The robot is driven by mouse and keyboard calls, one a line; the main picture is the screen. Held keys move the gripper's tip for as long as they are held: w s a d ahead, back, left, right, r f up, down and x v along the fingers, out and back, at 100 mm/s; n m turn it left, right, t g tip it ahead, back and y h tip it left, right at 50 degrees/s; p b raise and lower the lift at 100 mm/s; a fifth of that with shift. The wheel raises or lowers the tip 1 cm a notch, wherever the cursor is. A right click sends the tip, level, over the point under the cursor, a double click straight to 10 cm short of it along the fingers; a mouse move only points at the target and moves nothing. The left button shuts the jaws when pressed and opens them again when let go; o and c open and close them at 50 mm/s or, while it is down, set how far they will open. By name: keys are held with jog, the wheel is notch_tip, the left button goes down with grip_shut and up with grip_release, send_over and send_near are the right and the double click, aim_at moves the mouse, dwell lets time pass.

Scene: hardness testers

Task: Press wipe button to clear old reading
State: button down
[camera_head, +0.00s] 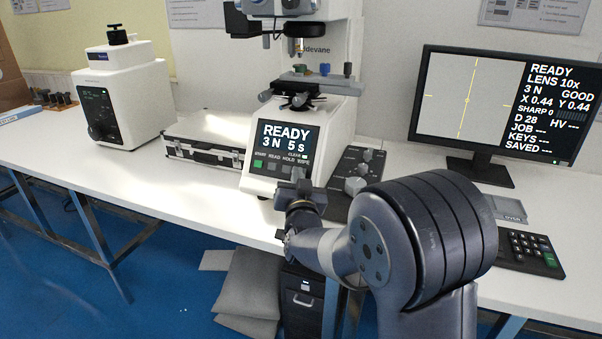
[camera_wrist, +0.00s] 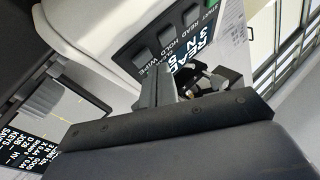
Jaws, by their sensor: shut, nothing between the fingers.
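The hardness tester (camera_head: 262,182) has a front screen (camera_head: 287,138) reading "READY 3 N 5 s", with "CLEAR" and a small light patch at its lower right. Below it is a row labelled START, READ, HOLD, WIPE. In the wrist view the row runs diagonally, from the green START button (camera_wrist: 213,12) to the grey wipe button (camera_wrist: 140,58). My gripper (camera_head: 298,184) is shut and empty, just in front of the row's right end. In the wrist view its fingertips (camera_wrist: 168,72) are close to the wipe button; I cannot tell whether they touch it.
A monitor (camera_head: 466,104) and keypad (camera_head: 527,250) stand right. A knobbed control box (camera_head: 357,170) is beside the tester. A silver case (camera_head: 208,138) and another white machine (camera_head: 135,97) stand left. The front left of the white bench (camera_head: 170,188) is clear.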

jog(key=shift+s, duration=0.1)
jog(key=s+r, duration=0.1)
jog(key=s+a, duration=0.1)
jog(key=s+r+p, duration=0.1)
jog(key=s, duration=0.1)
jog(key=shift+a+r, duration=0.25)
jog(key=shift+r, duration=0.05)
jog(key=shift+w, duration=0.1)
dwell(0.6)
jog(key=shift+w+d+f+p, duration=0.2)
jog(key=shift+w+p, duration=0.4)
jog(key=shift+p, duration=0.6)
jog(key=shift+s+p, duration=0.1)
jog(key=shift+p, duration=0.7)
